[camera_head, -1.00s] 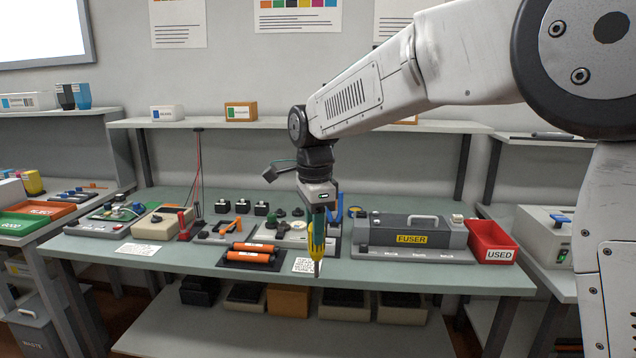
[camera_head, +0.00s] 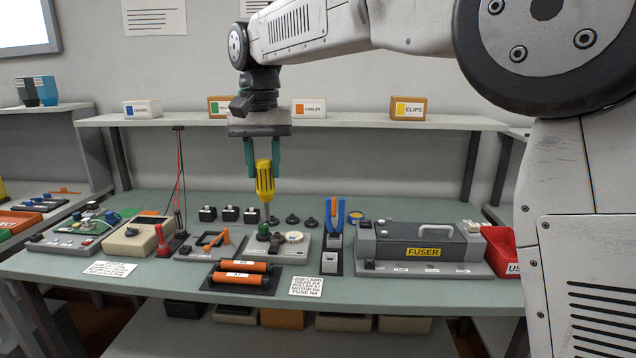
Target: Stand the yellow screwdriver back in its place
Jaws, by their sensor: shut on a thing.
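The yellow screwdriver (camera_head: 265,181) hangs upright between the teal fingers of my gripper (camera_head: 264,170), handle up and shaft down. My gripper is shut on its handle. The shaft points down over the back of the workbench, above the board with green and dark parts (camera_head: 279,246); whether the tip touches anything is hard to tell. A narrow stand (camera_head: 332,262) with a blue and orange tool (camera_head: 336,215) is to the right of the screwdriver. I cannot tell which spot is the screwdriver's place.
A grey fuser unit (camera_head: 423,243) and a red bin (camera_head: 499,250) are on the right of the bench. Two orange rollers (camera_head: 241,273) lie in front. Several small black blocks (camera_head: 229,214) stand behind. A shelf (camera_head: 330,121) with label boxes runs behind my gripper.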

